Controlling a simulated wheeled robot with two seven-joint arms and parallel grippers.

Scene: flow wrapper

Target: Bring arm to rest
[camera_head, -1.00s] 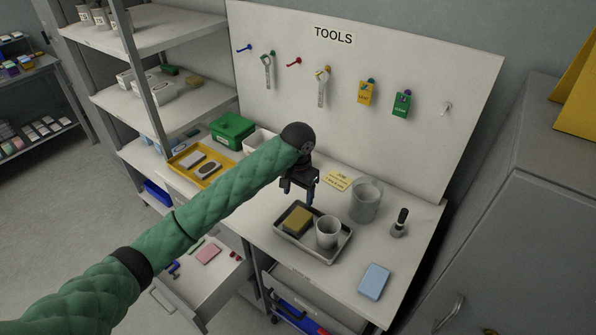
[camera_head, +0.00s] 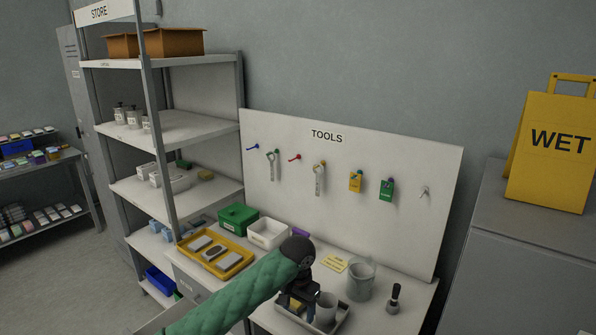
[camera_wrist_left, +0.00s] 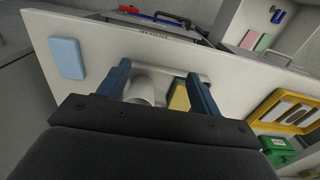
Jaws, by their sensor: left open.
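My left arm, in a green quilted sleeve, comes in from the bottom of the head view. My left gripper (camera_head: 297,305) is above the bench, over the grey tray (camera_head: 335,327) with the white cup (camera_head: 326,308). In the left wrist view its two fingers (camera_wrist_left: 158,92) are apart with nothing held between them. Beyond the fingers are the white cup (camera_wrist_left: 140,92) and the yellow sponge (camera_wrist_left: 180,99). In the head view the arm and gripper hide part of the tray. My right gripper does not show.
A tool board (camera_head: 350,220) stands behind the bench. A clear container (camera_head: 360,280) and a dark-handled brush (camera_head: 394,297) stand right of the tray. A yellow tray (camera_head: 236,267), a green box (camera_head: 238,217) and a white bin (camera_head: 268,232) are at left. A blue block (camera_wrist_left: 67,58) lies near the edge.

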